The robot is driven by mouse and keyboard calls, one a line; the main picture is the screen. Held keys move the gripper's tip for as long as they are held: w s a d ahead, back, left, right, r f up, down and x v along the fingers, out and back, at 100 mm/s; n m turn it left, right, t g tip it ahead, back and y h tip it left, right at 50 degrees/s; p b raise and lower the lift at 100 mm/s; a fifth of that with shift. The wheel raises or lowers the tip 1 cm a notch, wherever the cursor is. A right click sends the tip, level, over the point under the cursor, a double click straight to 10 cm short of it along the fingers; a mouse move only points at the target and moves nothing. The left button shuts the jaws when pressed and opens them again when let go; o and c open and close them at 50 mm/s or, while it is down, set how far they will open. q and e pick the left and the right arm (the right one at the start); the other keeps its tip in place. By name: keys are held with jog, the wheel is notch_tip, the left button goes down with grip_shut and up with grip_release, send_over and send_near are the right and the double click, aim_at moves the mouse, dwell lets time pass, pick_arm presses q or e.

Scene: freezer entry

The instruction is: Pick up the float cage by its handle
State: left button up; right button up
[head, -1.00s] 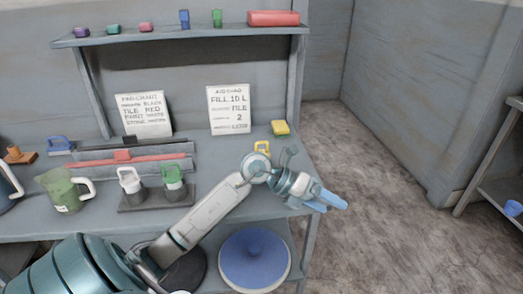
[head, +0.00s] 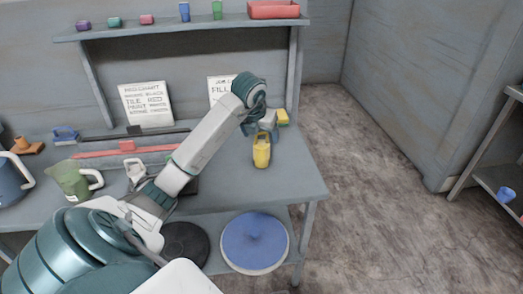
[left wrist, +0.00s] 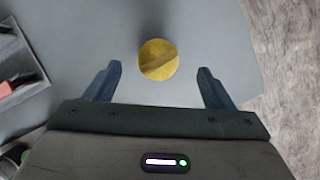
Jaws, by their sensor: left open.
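A small yellow piece with an arched handle (head: 261,153), which I take to be the float cage, stands upright near the right end of the grey workbench (head: 290,185). In the left wrist view it is a round yellow shape (left wrist: 158,68) with a darker bar across its top. My left gripper (head: 262,131) is open just above and behind it, pointing down, partly hidden by its own wrist. In the wrist view the two blue fingers (left wrist: 160,70) stand apart on either side of the yellow piece, with gaps and no visible contact. My right gripper is not in view.
A yellow block (head: 282,117) lies behind the gripper. A green jug (head: 70,180) and a white-handled piece (head: 134,170) stand to the left. A shelf (head: 180,29) runs above the back. The bench's right front corner is clear.

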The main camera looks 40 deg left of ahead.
aim_at(262, 143)
pick_arm(q)
jog(key=p+x, duration=0.1)
jog(key=x, duration=0.3)
jog(key=shift+s+a, duration=0.1)
jog(key=shift+a+f, duration=0.1)
jog(key=shift+f, duration=0.4)
jog(key=c, duration=1.1)
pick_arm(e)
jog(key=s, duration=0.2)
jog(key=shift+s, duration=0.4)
pick_arm(q)
jog(key=shift+r, duration=0.15)
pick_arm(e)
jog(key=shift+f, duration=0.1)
